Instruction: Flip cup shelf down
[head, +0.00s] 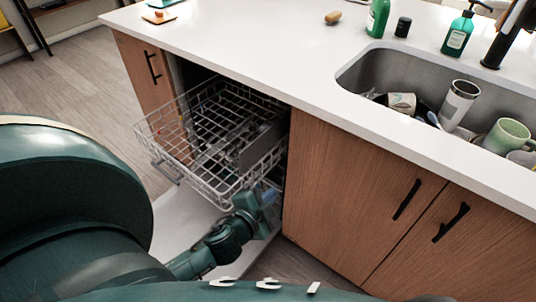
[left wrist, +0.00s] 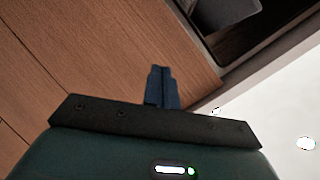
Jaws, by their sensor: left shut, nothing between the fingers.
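The dishwasher's upper wire rack (head: 160,130) is pulled out over the lowered white door (head: 185,215). A flat grey panel (head: 262,147), which looks like the cup shelf, stands raised along the rack's right side. My left gripper (head: 268,194) is low at the rack's front right corner, below the panel. Its blue fingers (left wrist: 162,86) are together and empty in the left wrist view, with the wooden cabinet front behind them. Whether the fingers touch the rack cannot be told. My right gripper is in neither view.
The wooden cabinet (head: 345,200) with black handles stands right beside the dishwasher opening. The white countertop (head: 250,50) overhangs the rack's back. The sink (head: 360,75) holds several cups. Green bottles (head: 457,35) stand behind it.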

